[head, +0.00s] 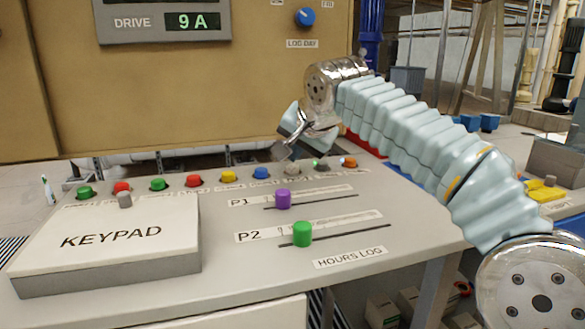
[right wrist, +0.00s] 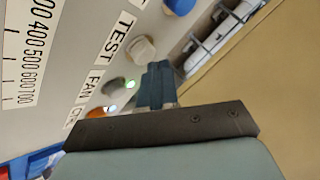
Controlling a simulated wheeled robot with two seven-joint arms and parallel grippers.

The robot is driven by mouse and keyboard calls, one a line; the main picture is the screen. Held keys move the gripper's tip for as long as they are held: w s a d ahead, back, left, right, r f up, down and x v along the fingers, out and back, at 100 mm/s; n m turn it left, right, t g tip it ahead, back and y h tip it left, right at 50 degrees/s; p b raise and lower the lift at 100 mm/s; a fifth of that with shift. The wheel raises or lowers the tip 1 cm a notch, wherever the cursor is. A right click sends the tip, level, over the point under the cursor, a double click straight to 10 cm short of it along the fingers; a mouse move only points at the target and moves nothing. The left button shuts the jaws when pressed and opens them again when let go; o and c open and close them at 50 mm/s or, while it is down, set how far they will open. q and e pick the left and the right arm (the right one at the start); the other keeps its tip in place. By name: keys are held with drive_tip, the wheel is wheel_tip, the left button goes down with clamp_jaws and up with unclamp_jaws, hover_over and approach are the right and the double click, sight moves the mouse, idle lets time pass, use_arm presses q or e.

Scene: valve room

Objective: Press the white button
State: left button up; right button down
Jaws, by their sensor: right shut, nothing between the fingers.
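The white button (right wrist: 140,48) stands on the panel beside the TEST label in the right wrist view, between a blue button (right wrist: 180,5) and a small green-lit control (right wrist: 130,84). In the head view the white button (head: 290,169) is pale and sits in the back row, right of the blue button. My right gripper (head: 283,151) is shut and empty. Its tips are just above and behind the white button in the head view. In the right wrist view the fingers (right wrist: 157,72) show beside the button, with a visible gap. My left gripper is not in view.
The button row also holds red, green, yellow and orange (head: 349,162) buttons. Purple (head: 283,199) and green (head: 302,233) sliders and the KEYPAD box (head: 110,240) lie nearer. A tan cabinet wall (head: 250,80) rises behind the panel.

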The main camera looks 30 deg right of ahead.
sight(295, 167)
drive_tip(key=shift+f+b, duration=0.4)
drive_tip(key=shift+f, duration=0.1)
idle(0.7)
drive_tip(key=shift+r, duration=0.1)
drive_tip(key=shift+r+p, duration=0.8)
drive_tip(key=shift+p, duration=0.1)
wheel_tip(295, 167, up, 2)
drive_tip(key=shift+r+p, duration=0.25)
drive_tip(key=shift+p, duration=0.8)
drive_tip(key=shift+r, duration=1.3)
